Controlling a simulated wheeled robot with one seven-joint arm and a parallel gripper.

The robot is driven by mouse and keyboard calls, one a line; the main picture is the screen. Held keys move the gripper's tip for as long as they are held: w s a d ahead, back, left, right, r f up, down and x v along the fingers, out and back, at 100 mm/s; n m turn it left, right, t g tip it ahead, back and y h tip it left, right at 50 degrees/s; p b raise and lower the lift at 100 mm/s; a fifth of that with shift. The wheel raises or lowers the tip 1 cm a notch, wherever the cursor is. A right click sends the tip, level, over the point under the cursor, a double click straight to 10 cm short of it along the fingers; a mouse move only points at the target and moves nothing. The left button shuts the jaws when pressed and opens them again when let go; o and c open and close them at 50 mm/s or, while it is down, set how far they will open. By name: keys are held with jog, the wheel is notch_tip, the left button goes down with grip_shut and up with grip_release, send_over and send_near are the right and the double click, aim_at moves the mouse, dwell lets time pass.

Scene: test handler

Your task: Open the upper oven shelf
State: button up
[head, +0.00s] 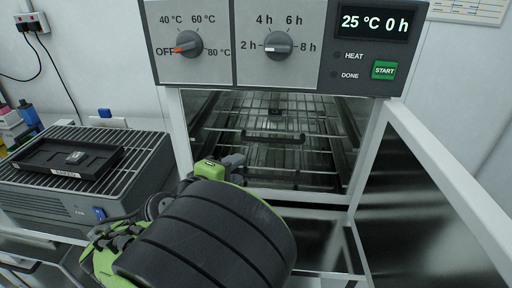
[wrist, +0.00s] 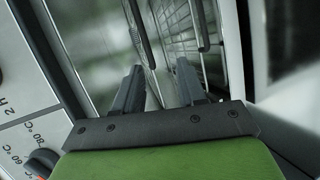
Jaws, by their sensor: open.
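The oven (head: 362,150) stands open, its door (head: 445,190) swung out to the right. The upper oven shelf (head: 318,112) is a wire rack inside the chamber. A dark bar handle (head: 273,138) shows at its front, and a small dark object (head: 274,112) lies on it. My gripper (head: 234,162) is at the left of the oven opening, below and left of the handle. In the wrist view my gripper (wrist: 158,84) is open, its two fingers apart with nothing between them. Dark bars and wire rack show beyond the fingertips. My arm hides the lower left of the opening.
A control panel (head: 352,78) with two knobs and a green START button hangs over the opening; its display reads 25 °C 0 h. At left, a black tray (head: 45,151) with a small item sits on a grey ribbed unit (head: 120,172). Colored bottles stand behind it.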

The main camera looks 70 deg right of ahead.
aim_at(270, 141)
jog(key=shift+g+h, duration=0.4)
jog(key=shift+h, duration=0.2)
jog(key=x, duration=0.5)
jog(key=r+x, duration=0.1)
jog(key=x, duration=1)
jog(key=shift+s+d+r, duration=0.2)
jog(key=shift+s+d, duration=0.2)
jog(key=shift+a, duration=0.1)
grip_shut()
